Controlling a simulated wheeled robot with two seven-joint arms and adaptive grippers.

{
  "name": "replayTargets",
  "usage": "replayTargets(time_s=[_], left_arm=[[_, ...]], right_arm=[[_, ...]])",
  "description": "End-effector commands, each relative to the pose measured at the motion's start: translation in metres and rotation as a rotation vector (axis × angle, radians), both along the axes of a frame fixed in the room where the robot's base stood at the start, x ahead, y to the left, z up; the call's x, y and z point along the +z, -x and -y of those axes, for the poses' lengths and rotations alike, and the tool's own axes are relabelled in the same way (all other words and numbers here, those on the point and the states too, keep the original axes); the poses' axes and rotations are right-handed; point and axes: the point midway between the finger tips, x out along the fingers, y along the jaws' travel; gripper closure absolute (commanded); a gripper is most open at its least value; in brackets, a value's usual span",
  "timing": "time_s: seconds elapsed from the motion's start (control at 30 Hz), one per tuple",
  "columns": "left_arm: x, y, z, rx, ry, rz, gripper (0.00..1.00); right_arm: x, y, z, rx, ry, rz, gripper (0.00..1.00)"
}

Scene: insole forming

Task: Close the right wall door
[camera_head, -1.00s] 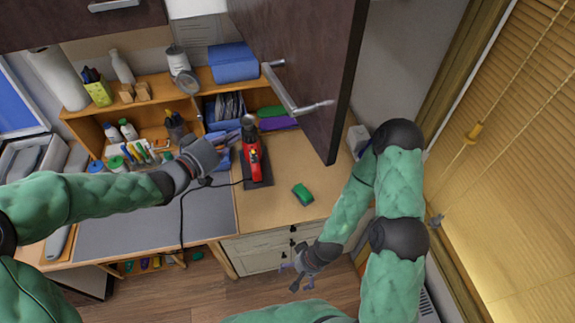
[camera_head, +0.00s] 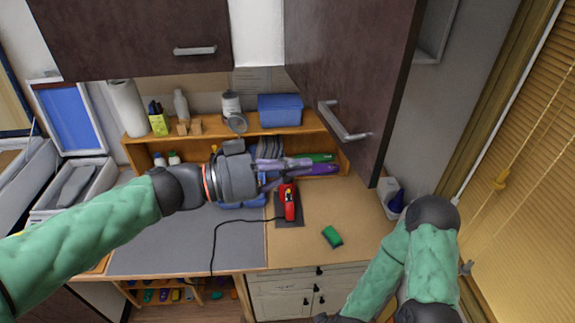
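The right wall door (camera_head: 362,70) is a dark brown cabinet door. It stands swung open at the upper right, edge toward me, with part of the cabinet's inside showing behind it. Its silver bar handle (camera_head: 343,122) is on the face turned left. My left gripper (camera_head: 300,171) is in front of the shelf, left of and below the handle. It touches neither door nor handle. Its fingers look apart, with nothing between them. My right arm is at the lower right; its gripper is cut off by the bottom edge.
A closed wall door (camera_head: 135,35) hangs at the upper left. A wooden shelf (camera_head: 270,128) carries a blue box (camera_head: 280,109) and a can. A red tool (camera_head: 289,201) and a green block (camera_head: 332,237) are on the desk (camera_head: 345,205). Window blinds (camera_head: 525,190) are at the right.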

Motion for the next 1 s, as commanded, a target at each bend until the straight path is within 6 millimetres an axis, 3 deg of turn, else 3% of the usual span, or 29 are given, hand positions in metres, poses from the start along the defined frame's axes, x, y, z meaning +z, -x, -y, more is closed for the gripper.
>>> replayTargets(time_s=[0.3, 0.5, 0.7, 1.0], left_arm=[[0.000, -0.012, 0.059, -0.004, -0.001, -0.002, 1.00], [0.000, -0.018, 0.084, -0.001, -0.001, -0.002, 1.00], [0.000, -0.021, 0.094, 0.001, 0.000, 0.000, 1.00], [0.000, -0.021, 0.095, 0.002, 0.000, 0.000, 1.00]], right_arm=[[0.010, 0.000, 0.000, 0.000, 0.000, -0.001, 0.01], [0.014, 0.000, 0.000, 0.000, 0.000, -0.001, 0.01], [0.015, 0.000, 0.000, 0.000, 0.000, -0.001, 0.01], [0.015, 0.000, 0.000, 0.000, 0.000, -0.001, 0.01]])
